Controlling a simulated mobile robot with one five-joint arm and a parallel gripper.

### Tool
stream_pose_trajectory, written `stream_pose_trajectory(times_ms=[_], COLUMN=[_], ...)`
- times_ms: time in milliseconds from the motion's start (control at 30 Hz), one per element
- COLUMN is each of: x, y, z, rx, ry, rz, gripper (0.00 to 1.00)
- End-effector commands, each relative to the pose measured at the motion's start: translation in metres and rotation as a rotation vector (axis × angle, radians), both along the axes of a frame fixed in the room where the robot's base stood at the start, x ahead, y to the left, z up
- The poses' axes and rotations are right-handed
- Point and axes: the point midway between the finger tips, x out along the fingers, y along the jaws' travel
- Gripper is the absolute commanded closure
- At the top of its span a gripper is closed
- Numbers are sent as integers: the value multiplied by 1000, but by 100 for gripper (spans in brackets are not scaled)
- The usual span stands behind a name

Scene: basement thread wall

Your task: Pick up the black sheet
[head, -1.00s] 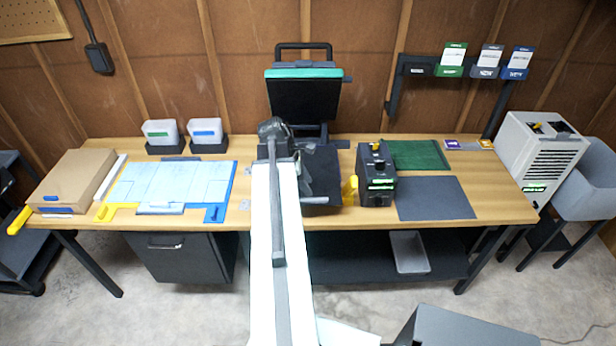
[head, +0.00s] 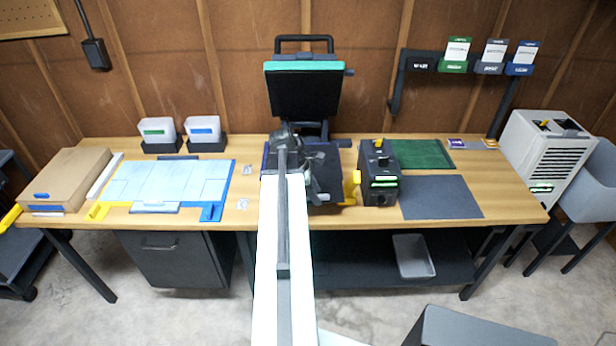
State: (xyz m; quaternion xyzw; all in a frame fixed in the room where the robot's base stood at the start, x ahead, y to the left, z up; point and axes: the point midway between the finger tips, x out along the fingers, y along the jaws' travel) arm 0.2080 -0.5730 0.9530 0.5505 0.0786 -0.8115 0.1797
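A flat dark grey, nearly black sheet (head: 441,197) lies on the right part of the workbench, in front of a green mat. It is the darkest loose sheet I can make out. My arm reaches up the middle of the head view, and my gripper (head: 314,178) is over the dark lower plate of the press, well to the left of the sheet. The gripper's fingers are small and dark against the press, so I cannot tell whether they are open or shut. I see nothing clearly held. My arm hides part of the press and bench.
The press (head: 305,92) stands open with its upper plate raised. A black device (head: 380,172) stands between the press and the sheet. The green mat (head: 421,154) lies behind the sheet. A blue-edged board (head: 165,182) and a cardboard box (head: 68,181) are at left.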

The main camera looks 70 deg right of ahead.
Motion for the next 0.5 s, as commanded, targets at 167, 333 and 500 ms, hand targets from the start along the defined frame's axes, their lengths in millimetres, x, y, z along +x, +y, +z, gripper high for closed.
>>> stream_pose_trajectory(times_ms=[167,333,500], x=[0,0,-1], y=[0,0,0], z=[-3,-5,-5], rx=[0,0,0], ry=[0,0,0], rz=[-1,-1,-1], gripper=[60,60,60])
